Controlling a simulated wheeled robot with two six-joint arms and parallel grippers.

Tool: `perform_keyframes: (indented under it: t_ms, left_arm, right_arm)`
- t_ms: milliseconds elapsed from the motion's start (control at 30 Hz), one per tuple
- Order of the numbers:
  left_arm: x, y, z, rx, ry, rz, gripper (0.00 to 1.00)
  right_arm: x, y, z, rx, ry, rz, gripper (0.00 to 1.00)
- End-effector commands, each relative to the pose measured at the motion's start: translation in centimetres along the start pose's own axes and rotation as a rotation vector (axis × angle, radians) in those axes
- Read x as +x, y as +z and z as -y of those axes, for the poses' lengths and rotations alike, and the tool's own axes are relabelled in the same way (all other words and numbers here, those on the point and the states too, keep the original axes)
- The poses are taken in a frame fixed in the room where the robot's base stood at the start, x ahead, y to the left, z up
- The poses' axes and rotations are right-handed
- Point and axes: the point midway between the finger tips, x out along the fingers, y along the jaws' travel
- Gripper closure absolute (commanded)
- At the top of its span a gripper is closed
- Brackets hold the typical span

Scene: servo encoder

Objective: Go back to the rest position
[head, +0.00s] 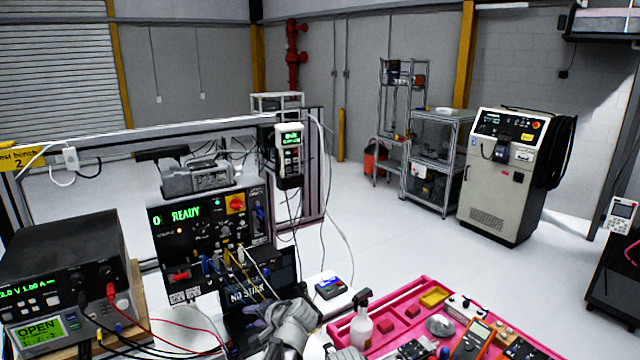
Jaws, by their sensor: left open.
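My left gripper (285,318) shows at the bottom middle, a grey shape in front of the test panel (180,225) and beside the pink tray. It is open, and I see nothing held in it. Its fingertips are hard to make out against the dark screen behind.
A black power supply (70,260) with red and black leads stands at the left. The pink tray (430,290) at the lower right holds a spray bottle (361,325), a multimeter (474,340) and small parts. Open floor lies beyond, before a grey cabinet (505,190).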

Motion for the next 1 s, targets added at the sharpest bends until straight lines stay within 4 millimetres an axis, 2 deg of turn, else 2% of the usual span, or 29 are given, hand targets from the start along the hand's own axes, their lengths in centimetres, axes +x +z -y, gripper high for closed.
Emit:
perform_keyframes:
  t_ms: [33,200,300,400,500,600,1000]
  left_arm:
    - [-0.2,3.0,-3.9,-0.025,0.081,0.039,0.54]
    - [-3.1,9.8,-13.6,-0.079,0.363,0.186,0.54]
    - [-5.4,13.1,-18.3,-0.084,0.514,0.262,0.54]
    - [-7.6,15.7,-21.8,-0.079,0.639,0.323,0.54]
    - [-9.5,17.5,-24.1,-0.067,0.73,0.367,0.54]
    - [-10.6,18.4,-25.2,-0.06,0.783,0.392,0.54]
    - [-11.2,18.6,-25.6,-0.056,0.808,0.404,0.54]
  right_arm:
    - [2.1,-0.1,0.2,-0.001,0.0,0.0,1.0]
    - [5.2,-0.3,0.5,-0.003,0.001,-0.001,1.0]
    - [6.8,-0.4,0.6,-0.003,0.001,-0.001,1.0]
    - [7.9,-0.5,0.7,-0.004,0.001,-0.001,1.0]
    - [8.6,-0.6,0.8,-0.005,0.002,-0.002,1.0]
    - [8.9,-0.6,0.8,-0.005,0.002,-0.002,1.0]
    - [8.9,-0.6,0.8,-0.005,0.002,-0.001,1.0]
